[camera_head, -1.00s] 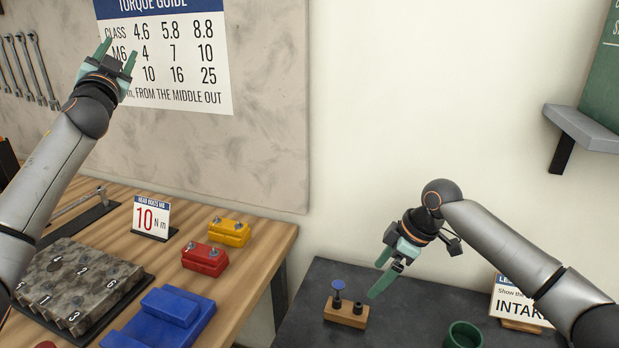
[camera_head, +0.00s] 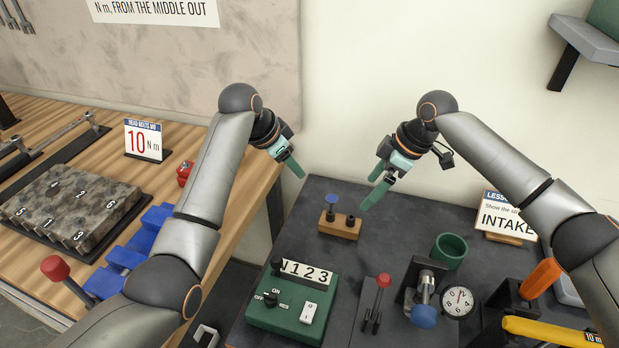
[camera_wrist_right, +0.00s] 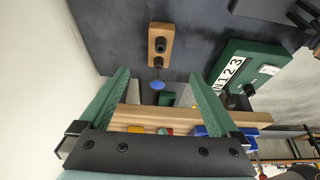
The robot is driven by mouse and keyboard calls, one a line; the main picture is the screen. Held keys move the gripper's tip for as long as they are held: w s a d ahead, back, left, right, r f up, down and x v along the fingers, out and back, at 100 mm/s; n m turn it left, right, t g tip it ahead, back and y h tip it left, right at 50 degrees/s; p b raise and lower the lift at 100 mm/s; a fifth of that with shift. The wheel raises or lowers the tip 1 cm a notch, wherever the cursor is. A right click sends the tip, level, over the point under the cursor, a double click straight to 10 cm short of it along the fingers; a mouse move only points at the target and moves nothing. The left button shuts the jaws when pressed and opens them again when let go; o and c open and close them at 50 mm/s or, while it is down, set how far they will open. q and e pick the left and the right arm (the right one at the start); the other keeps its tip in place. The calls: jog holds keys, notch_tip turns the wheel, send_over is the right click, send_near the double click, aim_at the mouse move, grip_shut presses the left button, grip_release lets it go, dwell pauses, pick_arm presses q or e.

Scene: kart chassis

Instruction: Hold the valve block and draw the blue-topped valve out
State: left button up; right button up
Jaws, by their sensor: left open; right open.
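The valve block (camera_head: 339,228) is a small wooden block on the dark table, near its back edge. The blue-topped valve (camera_head: 331,204) stands upright at its left end, and a dark short piece stands at the right end. In the right wrist view the block (camera_wrist_right: 161,40) lies ahead of the fingers, with the valve's blue top (camera_wrist_right: 157,85) between them. My left gripper (camera_head: 290,165) is open and empty, above and to the left of the block. My right gripper (camera_head: 372,186) is open and empty, above and to the right of it. Neither touches the block.
A green box with a 123 display (camera_head: 293,306) stands in front of the block. A green cup (camera_head: 449,250), a gauge (camera_head: 457,301) and an INTAKE sign (camera_head: 506,218) are to the right. A wooden bench (camera_head: 190,135) with a grey engine head (camera_head: 72,207) is at left.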

aim_at(348, 216)
pick_arm(q)
jog(key=s+d+m+g, duration=0.1)
jog(key=s+d, duration=0.1)
jog(key=s+d+f+g+h, duration=0.1)
jog(key=s, duration=0.1)
jog(key=shift+s+d+f+m, duration=0.15)
jog(key=shift+d+m, duration=0.2)
jog(key=shift+m, duration=0.05)
pick_arm(e)
jog(key=x, duration=1.2)
jog(key=shift+f, duration=0.25)
grip_shut()
